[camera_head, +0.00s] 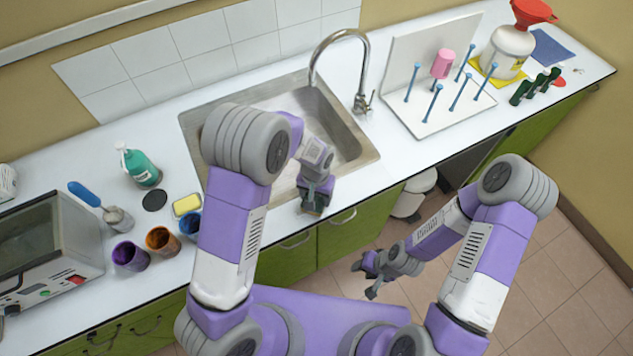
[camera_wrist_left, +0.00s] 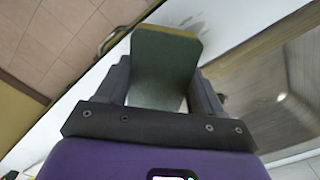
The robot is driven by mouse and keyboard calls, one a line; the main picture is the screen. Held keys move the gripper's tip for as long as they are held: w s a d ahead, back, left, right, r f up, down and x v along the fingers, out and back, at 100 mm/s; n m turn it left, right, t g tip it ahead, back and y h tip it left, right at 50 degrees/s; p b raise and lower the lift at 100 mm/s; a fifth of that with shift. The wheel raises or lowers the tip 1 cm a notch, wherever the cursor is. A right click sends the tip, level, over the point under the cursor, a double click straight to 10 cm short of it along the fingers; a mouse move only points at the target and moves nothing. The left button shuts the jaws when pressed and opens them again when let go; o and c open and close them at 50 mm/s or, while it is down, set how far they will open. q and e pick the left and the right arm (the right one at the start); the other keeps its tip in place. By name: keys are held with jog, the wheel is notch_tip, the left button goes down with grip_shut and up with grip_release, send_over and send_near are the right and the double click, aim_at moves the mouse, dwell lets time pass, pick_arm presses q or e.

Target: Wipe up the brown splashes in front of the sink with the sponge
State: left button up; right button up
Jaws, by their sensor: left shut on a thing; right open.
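My left gripper (camera_head: 313,200) is over the counter strip at the front edge of the sink (camera_head: 345,158). In the left wrist view it (camera_wrist_left: 165,90) is shut on the sponge (camera_wrist_left: 165,65), which has a grey-green face and a thin yellow edge. The sponge's far end is at or just above the white counter; contact cannot be told. Faint brownish marks (camera_wrist_left: 196,20) show on the counter just beyond the sponge. I cannot make out the splashes in the head view, where my arm covers part of the sink front. My right gripper (camera_head: 372,273) is open and empty, low in front of the cabinets.
A white peg rack (camera_head: 440,110) stands to the right. Bare counter shows between sink and rack.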

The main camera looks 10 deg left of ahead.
pick_arm(q)
jog(key=shift+r, duration=0.65)
notch_tip(320, 180, up, 2)
jog(key=shift+r+p, duration=0.1)
jog(key=shift+p, duration=0.95)
jog(key=shift+r+p, duration=0.6)
jog(key=shift+r, duration=0.3)
